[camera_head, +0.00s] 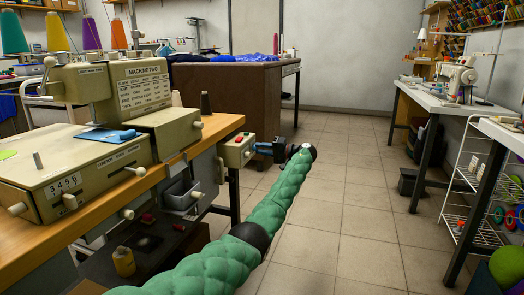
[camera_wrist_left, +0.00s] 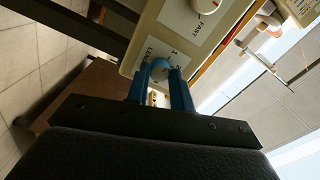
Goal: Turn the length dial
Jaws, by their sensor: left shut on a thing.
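A beige control box (camera_head: 236,151) is mounted at the right end of the sewing machine bench, with a red button on its face. My left gripper (camera_head: 261,148) reaches its right side. The dial sits on a white label plate with partly readable lettering. The fingers cover the sides of the dial, and its pointer cannot be made out. My right gripper is in neither view.
A second, pale dial (camera_wrist_left: 206,5) marked "FAST" is on the same panel. The wooden bench top (camera_head: 205,130) holds a beige machine (camera_head: 75,165) with several knobs. A brown cutting table (camera_head: 225,90) stands behind. The tiled floor (camera_head: 350,200) to the right is clear.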

